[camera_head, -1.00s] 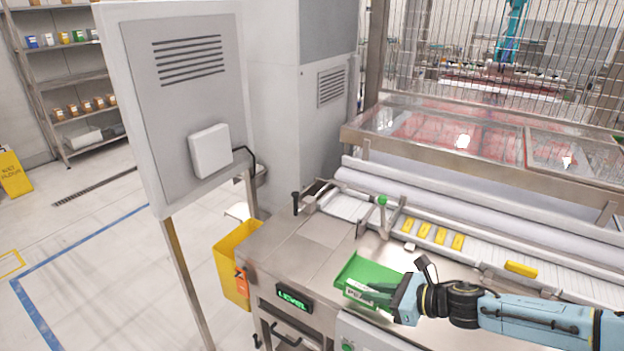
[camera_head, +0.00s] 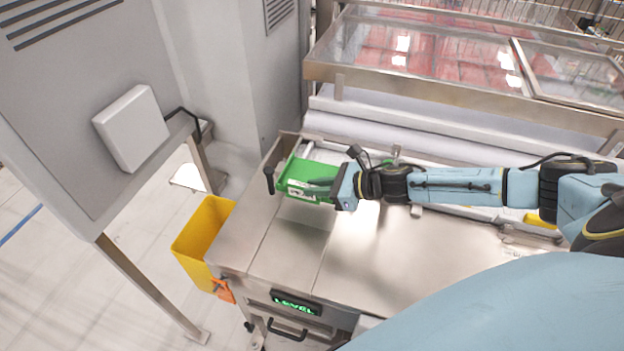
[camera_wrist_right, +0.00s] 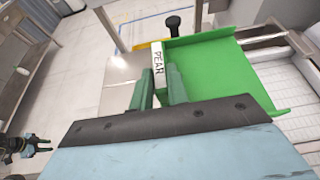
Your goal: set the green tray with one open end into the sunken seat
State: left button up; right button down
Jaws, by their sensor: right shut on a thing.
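The green tray (camera_head: 297,172) is in my right gripper (camera_head: 332,186), over the far left part of the steel deck in the head view. A white PEAR label shows on its side. In the right wrist view the tray (camera_wrist_right: 215,70) lies beyond the fingers (camera_wrist_right: 162,88), which are shut on its labelled wall. A framed recess with white slats (camera_wrist_right: 285,75) shows beside and below the tray; I cannot tell if the tray touches it. In the head view the tray and arm hide most of it. A small dark gripper-like shape (camera_wrist_right: 25,146), perhaps my left gripper, shows at the left.
A short black-knobbed post (camera_head: 269,178) stands close left of the tray. A yellow bin (camera_head: 203,238) hangs at the deck's left side. White rollers (camera_head: 350,137) run behind. The steel deck (camera_head: 385,255) in front is clear. A grey cabinet panel (camera_head: 80,110) stands at left.

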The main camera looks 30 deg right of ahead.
aim_at(317, 204)
jog(key=shift+f, duration=0.35)
jog(key=shift+f+b, duration=0.35)
jog(key=shift+b, duration=0.2)
notch_tip(317, 204, down, 5)
jog(key=b, duration=0.4)
jog(key=shift+r, duration=0.15)
jog(key=shift+f, duration=0.25)
jog(key=shift+b, duration=0.35)
jog(key=shift+f+b, duration=0.7)
jog(key=shift+f, duration=0.15)
jog(key=shift+f+b, duration=0.6)
